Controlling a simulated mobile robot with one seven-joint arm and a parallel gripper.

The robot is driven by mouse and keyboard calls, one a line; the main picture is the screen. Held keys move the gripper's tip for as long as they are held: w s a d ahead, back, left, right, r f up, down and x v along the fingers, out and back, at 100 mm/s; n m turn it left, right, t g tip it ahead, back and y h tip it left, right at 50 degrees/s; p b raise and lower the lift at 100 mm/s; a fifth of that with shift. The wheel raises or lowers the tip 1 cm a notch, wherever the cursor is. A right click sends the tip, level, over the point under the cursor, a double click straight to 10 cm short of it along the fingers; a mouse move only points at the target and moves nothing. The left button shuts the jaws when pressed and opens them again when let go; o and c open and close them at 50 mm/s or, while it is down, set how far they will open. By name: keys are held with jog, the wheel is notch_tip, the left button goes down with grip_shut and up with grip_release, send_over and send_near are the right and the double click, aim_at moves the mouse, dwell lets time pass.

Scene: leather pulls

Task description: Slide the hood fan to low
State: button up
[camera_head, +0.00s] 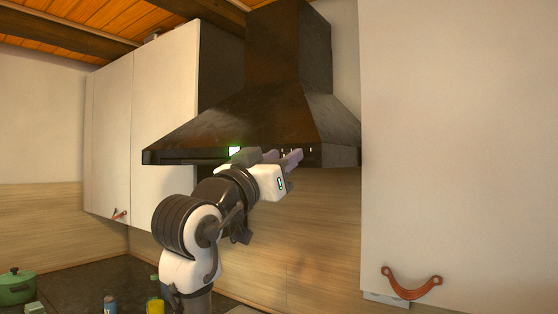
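The dark range hood (255,115) hangs on the wall in the middle of the view, with its chimney rising above. A green light (235,150) glows on the left part of its front edge. A few small light marks show on the front edge to the right, close to my fingers; I cannot tell which is the fan slider or its setting. My gripper (292,157) is raised to the hood's front edge, its purplish fingers pointing right. I cannot tell whether the fingers touch the hood or how far apart they are.
White cabinets (165,110) flank the hood at left, and a large white door (460,130) with a leather pull (411,286) stands at right. A green pot (16,287), a blue can (110,304) and a yellow container (155,306) stand below on the dark counter (85,282).

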jog(key=b+v, duration=0.6)
jog(key=v, duration=0.7)
jog(key=shift+s+a+f, duration=0.15)
jog(key=shift+s+a, duration=0.05)
jog(key=shift+s, duration=0.1)
